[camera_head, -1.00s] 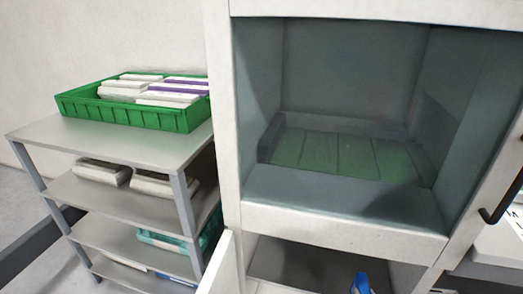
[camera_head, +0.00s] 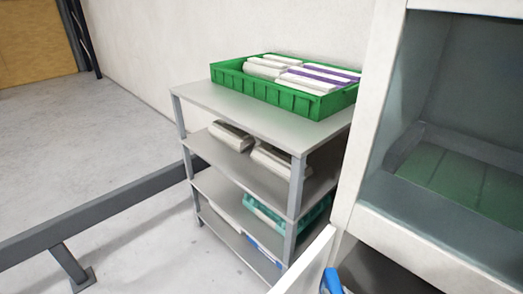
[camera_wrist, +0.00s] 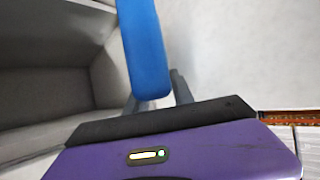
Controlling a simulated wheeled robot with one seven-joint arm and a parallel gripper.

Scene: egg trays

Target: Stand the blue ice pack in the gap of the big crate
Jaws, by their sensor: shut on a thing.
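The blue ice pack (camera_wrist: 147,50) is upright in the wrist view, held between the fingers of my gripper (camera_wrist: 157,95), which is shut on it. Its blue top (camera_head: 331,281) also shows at the bottom edge of the head view, below the open cabinet; the rest is out of frame. The big green crate (camera_head: 290,97) stands on top of the grey shelf rack. It holds several white cartons (camera_head: 325,81) and a purple-edged one. A gap among them is hard to make out from this angle. My gripper is apart from the crate, to its lower right.
The grey rack (camera_head: 245,112) has lower shelves with white cartons (camera_head: 232,134) and a teal crate (camera_head: 268,217). An open white cabinet (camera_head: 372,120) and its door (camera_head: 308,262) stand close on the right. A grey rail (camera_head: 110,212) runs along the floor at left.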

